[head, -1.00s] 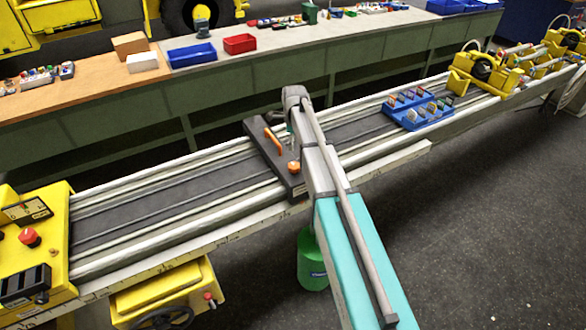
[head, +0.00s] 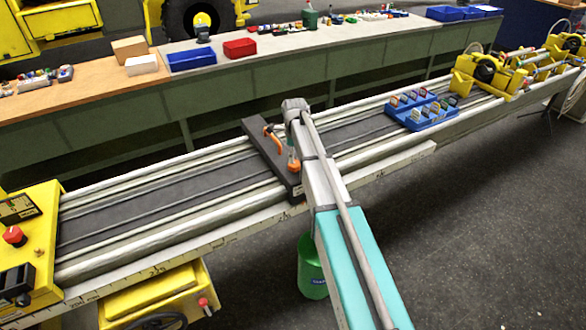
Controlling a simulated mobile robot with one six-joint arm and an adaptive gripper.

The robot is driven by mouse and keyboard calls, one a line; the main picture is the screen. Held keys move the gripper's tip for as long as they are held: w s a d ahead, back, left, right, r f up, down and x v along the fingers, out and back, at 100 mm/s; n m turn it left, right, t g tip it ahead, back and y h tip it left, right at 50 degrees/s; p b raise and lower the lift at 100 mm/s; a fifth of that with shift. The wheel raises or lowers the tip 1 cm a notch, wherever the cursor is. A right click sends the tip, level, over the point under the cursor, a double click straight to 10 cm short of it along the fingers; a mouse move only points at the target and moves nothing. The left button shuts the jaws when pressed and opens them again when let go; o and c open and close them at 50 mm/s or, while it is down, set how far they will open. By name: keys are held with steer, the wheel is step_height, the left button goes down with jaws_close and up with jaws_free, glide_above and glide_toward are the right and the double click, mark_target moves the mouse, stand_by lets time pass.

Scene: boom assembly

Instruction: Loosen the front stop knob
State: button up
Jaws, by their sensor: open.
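A dark stop plate (head: 262,143) lies across the grey rail bed in the middle of the head view. An orange lever handle (head: 272,138) stands on its rear half. The orange front knob (head: 294,166) sits near the plate's front end, beside my arm. My gripper (head: 292,154) hangs from the wrist, pointing down, open and just above the front knob. It is small and partly covered by my arm, so I cannot tell whether its fingers touch or surround the knob.
A blue tray (head: 421,109) of small parts sits on the rails to the right. A yellow control unit (head: 40,240) stands at the left end. A green canister (head: 309,268) is on the floor below the rail. The rails left of the plate are clear.

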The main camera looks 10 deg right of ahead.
mark_target(294, 167)
steer(key=shift+f+b, duration=1.95)
steer(key=shift+f, duration=0.3)
